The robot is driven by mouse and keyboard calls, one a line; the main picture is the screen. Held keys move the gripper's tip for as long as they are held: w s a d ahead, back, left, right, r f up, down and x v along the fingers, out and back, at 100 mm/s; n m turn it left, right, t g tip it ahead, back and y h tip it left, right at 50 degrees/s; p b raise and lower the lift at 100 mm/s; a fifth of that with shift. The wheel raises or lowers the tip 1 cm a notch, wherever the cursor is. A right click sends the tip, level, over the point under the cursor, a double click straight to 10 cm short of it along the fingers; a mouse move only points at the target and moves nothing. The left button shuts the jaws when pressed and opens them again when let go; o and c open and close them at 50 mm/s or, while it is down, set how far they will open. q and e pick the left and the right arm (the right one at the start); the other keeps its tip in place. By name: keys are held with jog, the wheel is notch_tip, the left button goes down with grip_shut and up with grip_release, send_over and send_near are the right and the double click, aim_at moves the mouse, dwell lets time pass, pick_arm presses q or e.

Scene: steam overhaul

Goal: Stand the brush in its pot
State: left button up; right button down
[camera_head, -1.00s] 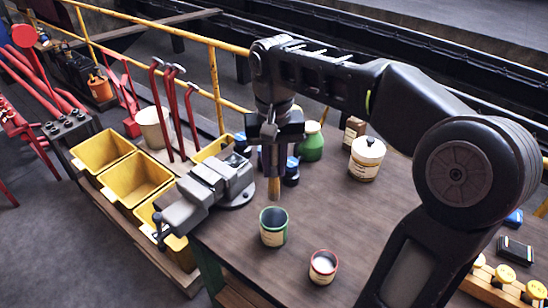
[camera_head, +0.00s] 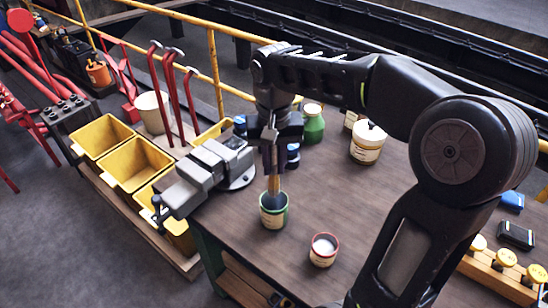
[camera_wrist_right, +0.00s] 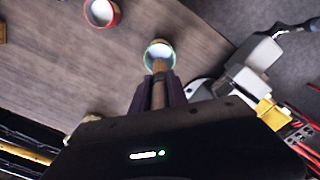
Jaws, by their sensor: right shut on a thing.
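My right gripper (camera_head: 271,160) is shut on the brush (camera_head: 273,185), which hangs upright below the fingers. The green-rimmed pot (camera_head: 273,216) stands on the bench directly under it. The brush's lower end is at the pot's mouth and appears to reach inside the rim; how deep I cannot tell. In the right wrist view the brush (camera_wrist_right: 159,92) runs between the fingers toward the pot (camera_wrist_right: 159,52). My left gripper is in neither view.
A red-rimmed pot (camera_head: 323,250) with pale contents stands in front to the right. A grey vise (camera_head: 212,170) is close on the left. The bench (camera_head: 350,195) is clear right of the pot.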

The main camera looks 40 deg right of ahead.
aim_at(274, 179)
notch_tip(274, 179, down, 4)
jog(key=b, duration=0.2)
jog(key=shift+b, duration=0.35)
jog(key=shift+f+b, duration=1.45)
jog(key=shift+f, duration=0.45)
jog(key=c, duration=1.2)
grip_release()
jog(key=shift+r, duration=0.1)
notch_tip(274, 179, up, 8)
jog(key=shift+s+f, duration=0.1)
jog(key=shift+f, duration=0.1)
